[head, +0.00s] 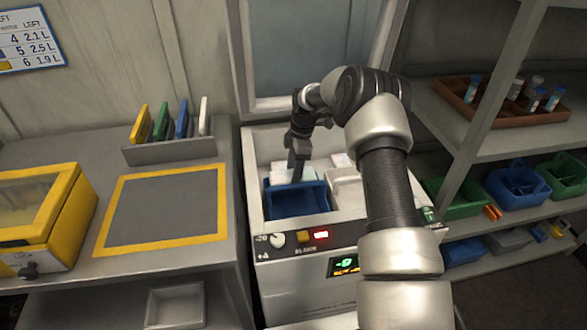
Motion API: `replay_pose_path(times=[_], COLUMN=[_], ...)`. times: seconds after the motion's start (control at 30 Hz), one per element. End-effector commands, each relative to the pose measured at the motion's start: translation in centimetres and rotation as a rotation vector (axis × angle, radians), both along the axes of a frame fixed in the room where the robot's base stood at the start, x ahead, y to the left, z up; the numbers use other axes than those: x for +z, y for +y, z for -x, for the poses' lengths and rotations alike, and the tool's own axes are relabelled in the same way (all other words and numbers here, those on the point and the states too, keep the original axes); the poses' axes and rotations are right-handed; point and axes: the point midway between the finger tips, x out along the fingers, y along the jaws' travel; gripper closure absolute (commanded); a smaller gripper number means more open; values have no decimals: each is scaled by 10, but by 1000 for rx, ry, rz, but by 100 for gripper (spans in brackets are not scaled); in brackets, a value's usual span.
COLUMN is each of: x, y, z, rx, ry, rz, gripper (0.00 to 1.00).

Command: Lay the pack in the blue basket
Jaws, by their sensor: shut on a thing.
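The blue basket (292,204) sits in the front left of an open white chest (256,190). My gripper (297,172) points down inside the chest, over the back part of the blue basket. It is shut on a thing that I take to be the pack. The pack's outline is not clear at this size, and its contact with the basket cannot be made out. Pale items (277,170) show behind the blue basket, close to my fingers.
A white basket (347,190) stands right of the blue one, partly behind my arm. The chest's rim surrounds both. At left is a bench with a yellow-framed mat (160,208), a yellow box (45,215) and a rack of upright panels. Shelves with bins (517,185) stand right.

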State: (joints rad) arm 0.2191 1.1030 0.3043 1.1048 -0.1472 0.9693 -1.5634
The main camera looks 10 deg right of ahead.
Motion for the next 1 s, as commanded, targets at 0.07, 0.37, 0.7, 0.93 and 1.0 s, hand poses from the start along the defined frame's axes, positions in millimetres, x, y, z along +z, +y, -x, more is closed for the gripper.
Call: replay_pose_path(times=[0.07, 0.37, 0.7, 0.93, 1.0], x=[-11, -41, -67, -72, -72], y=[0, 0, 0, 0, 0], z=[-1, 0, -1, -1, -1], rx=[0, 0, 0, 0, 0], ry=[-1, 0, -2, -2, -2], rz=[0, 0, 0, 0, 0], gripper=[79, 79, 79, 79, 79])
